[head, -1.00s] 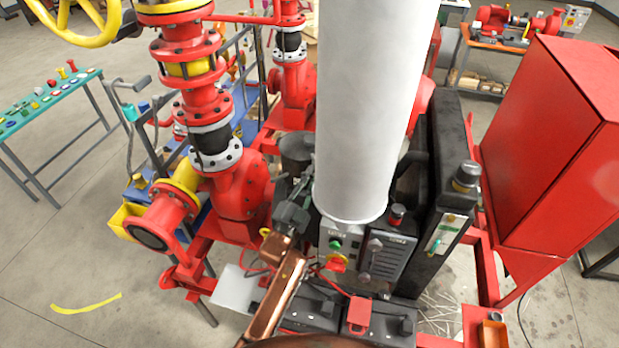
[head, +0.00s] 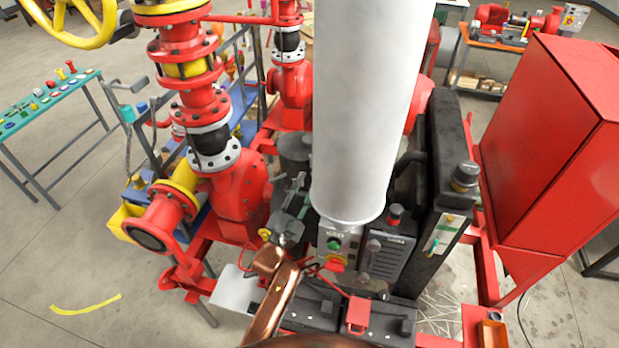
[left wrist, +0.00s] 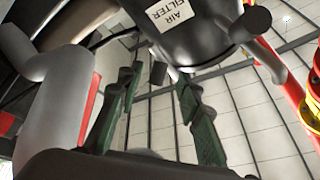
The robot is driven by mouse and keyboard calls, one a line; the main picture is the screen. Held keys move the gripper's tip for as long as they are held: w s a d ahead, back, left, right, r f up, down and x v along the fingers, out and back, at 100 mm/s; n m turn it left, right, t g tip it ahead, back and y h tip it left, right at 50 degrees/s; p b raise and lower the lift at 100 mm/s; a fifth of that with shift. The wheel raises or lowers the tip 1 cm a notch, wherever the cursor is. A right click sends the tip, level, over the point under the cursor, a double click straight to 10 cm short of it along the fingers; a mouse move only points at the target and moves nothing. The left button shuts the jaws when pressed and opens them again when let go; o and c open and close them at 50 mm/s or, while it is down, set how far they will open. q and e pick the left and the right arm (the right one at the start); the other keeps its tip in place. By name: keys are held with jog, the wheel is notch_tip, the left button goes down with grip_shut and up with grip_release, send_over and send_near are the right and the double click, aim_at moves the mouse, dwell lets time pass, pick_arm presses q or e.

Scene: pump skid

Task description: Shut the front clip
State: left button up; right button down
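The dark air filter canister (head: 294,148) stands behind the wide white pipe in the head view. In the left wrist view the canister (left wrist: 205,35) fills the top, with an upside-down "AIR FILTER" label. A small dark piece (left wrist: 158,72) juts below its rim between my fingers; it may be the front clip, but I cannot tell its state. My left gripper (head: 292,190) is just in front of the canister. In the left wrist view its green-padded fingers (left wrist: 158,84) are apart, with nothing clearly held. My right gripper is out of view.
The white vertical pipe (head: 365,110) stands close to the right of my left gripper. A control box (head: 338,245) with buttons is below it. Red pump piping (head: 238,185) stands to the left, and a black radiator-like block (head: 450,170) to the right.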

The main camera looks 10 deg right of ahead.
pick_arm(q)
jog(key=shift+v, duration=2.25)
